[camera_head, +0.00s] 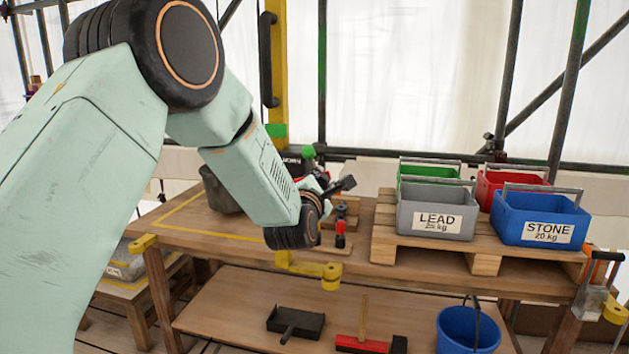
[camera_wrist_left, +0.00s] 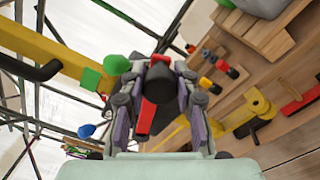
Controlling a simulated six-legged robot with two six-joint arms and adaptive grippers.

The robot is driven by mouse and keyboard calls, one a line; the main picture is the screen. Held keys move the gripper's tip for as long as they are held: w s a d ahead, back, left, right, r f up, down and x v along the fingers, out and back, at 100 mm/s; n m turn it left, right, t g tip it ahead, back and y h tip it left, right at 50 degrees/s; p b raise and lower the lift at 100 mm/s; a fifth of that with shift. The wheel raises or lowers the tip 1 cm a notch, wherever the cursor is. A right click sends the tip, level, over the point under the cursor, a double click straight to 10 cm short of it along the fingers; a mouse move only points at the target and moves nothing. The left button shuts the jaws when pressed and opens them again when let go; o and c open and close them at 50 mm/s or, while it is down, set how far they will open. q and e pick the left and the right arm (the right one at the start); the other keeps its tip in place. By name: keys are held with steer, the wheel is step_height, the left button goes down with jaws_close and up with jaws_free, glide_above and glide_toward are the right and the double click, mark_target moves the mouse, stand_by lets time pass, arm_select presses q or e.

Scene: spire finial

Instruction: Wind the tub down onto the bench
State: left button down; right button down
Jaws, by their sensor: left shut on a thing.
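A dark grey tub (camera_head: 217,190) shows in the head view, partly behind my left arm, at the back left of the wooden bench (camera_head: 185,232). It is over or on the area outlined in yellow; I cannot tell whether its base touches the bench. My left gripper (camera_head: 338,185) is beyond the forearm, near the yellow post. In the left wrist view its fingers (camera_wrist_left: 160,72) are shut around a black grip (camera_wrist_left: 158,84) with a red bar (camera_wrist_left: 146,118) beside it. The rest of the winding gear is mostly hidden. My right gripper is not in view.
Grey LEAD (camera_head: 412,205) and blue STONE (camera_head: 540,218) boxes stand on a pallet at right, with green and red boxes behind. A green ball knob (camera_head: 308,152) is close to my gripper. Below are a blue bucket (camera_head: 468,328) and tools.

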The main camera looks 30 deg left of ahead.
arm_select(q)
steer(key=s+a+f+m+b, duration=0.1)
steer(key=a+f+m+b, duration=0.1)
steer(key=f+m+b, duration=0.35)
steer(key=a+f+m+b, duration=0.2)
steer(key=f+m, duration=0.5)
steer(key=f, duration=0.4)
steer(key=s+a+f+m+p, duration=0.1)
steer(key=s+a+m+p, duration=0.1)
steer(key=a+m+p, duration=0.2)
steer(key=s+a+f+m+p, duration=0.1)
steer(key=a+m+p, duration=0.3)
steer(key=a+m, duration=0.6)
steer(key=shift+s+a+f+p, duration=0.4)
steer(key=shift+s+a, duration=0.1)
steer(key=shift+a, duration=1.35)
steer(key=shift+r+m, duration=0.15)
steer(key=shift+m, duration=0.1)
steer(key=c, duration=1.4)
jaws_free()
steer(key=o, duration=0.4)
steer(key=shift+d, duration=0.1)
steer(key=shift+f, duration=0.2)
